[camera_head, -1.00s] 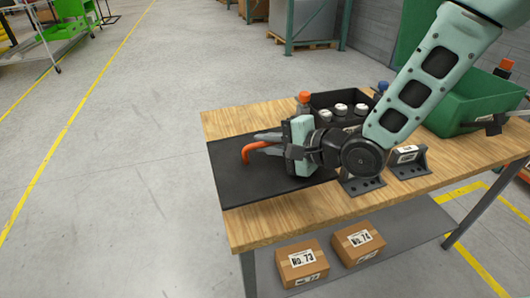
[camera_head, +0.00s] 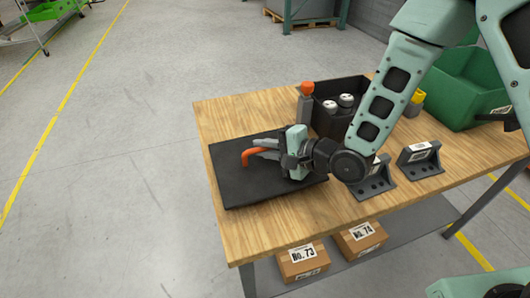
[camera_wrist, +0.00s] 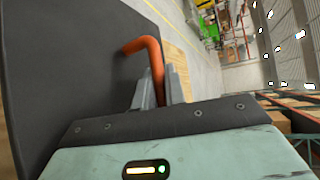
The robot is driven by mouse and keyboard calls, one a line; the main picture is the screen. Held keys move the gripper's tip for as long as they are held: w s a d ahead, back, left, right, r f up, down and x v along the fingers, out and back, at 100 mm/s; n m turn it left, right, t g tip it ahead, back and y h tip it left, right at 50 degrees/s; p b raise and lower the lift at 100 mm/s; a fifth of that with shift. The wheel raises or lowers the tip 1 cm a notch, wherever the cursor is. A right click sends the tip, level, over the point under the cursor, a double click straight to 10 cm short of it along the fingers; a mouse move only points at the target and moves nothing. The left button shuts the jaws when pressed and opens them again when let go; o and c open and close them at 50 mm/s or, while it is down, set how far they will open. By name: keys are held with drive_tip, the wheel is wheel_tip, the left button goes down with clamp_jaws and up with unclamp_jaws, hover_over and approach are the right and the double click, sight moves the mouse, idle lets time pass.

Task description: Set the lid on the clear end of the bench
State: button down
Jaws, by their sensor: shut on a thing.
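The lid is a flat black plate (camera_head: 245,187) with an orange bent handle (camera_head: 249,155). It is over the left end of the wooden bench (camera_head: 270,228), roughly level, with bare wood showing around its near side. I cannot tell whether it touches the wood or hangs just above it. My gripper (camera_head: 265,149) reaches in from the right, shut on the orange handle. In the wrist view the handle (camera_wrist: 143,45) rises between the grey fingers (camera_wrist: 160,92), and the black plate (camera_wrist: 60,65) fills the left side.
Two dark labelled brackets (camera_head: 417,161) stand right of my gripper. A green crate (camera_head: 468,100) is farther right. Boxes (camera_head: 301,262) sit on the lower shelf.

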drive_tip(key=shift+f, duration=0.85)
drive_tip(key=c, duration=1.5)
unclamp_jaws()
drive_tip(key=shift+o, duration=0.2)
